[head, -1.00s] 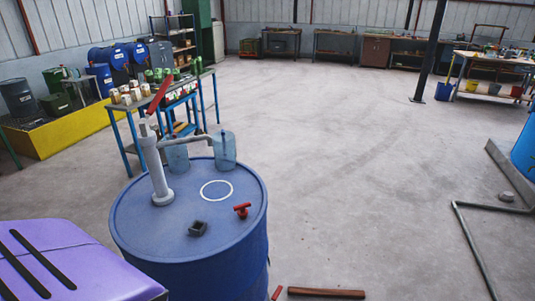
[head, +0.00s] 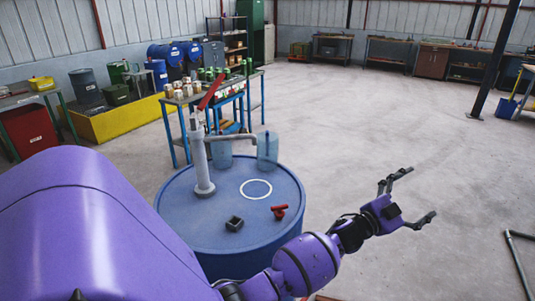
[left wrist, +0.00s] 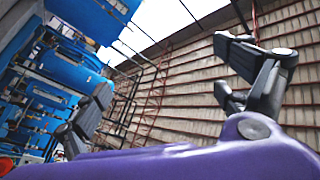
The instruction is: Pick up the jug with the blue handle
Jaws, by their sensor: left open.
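Two translucent blue jugs stand at the far edge of the blue drum, a left jug (head: 220,152) and a right jug (head: 267,148). The pump's pipe partly covers the left jug. They are too small to tell which handle is blue. My left gripper (head: 422,192) is open and empty, held out in the air to the right of the drum, well apart from both jugs. In the left wrist view its spread fingers (left wrist: 165,72) show with nothing between them, and no jug is visible there. My right gripper is not in view.
The blue drum (head: 230,219) carries a grey hand pump (head: 200,165) with a red lever, a white ring (head: 256,189), a red valve (head: 279,211) and a small dark square part (head: 234,223). A blue-legged table (head: 175,134) stands behind.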

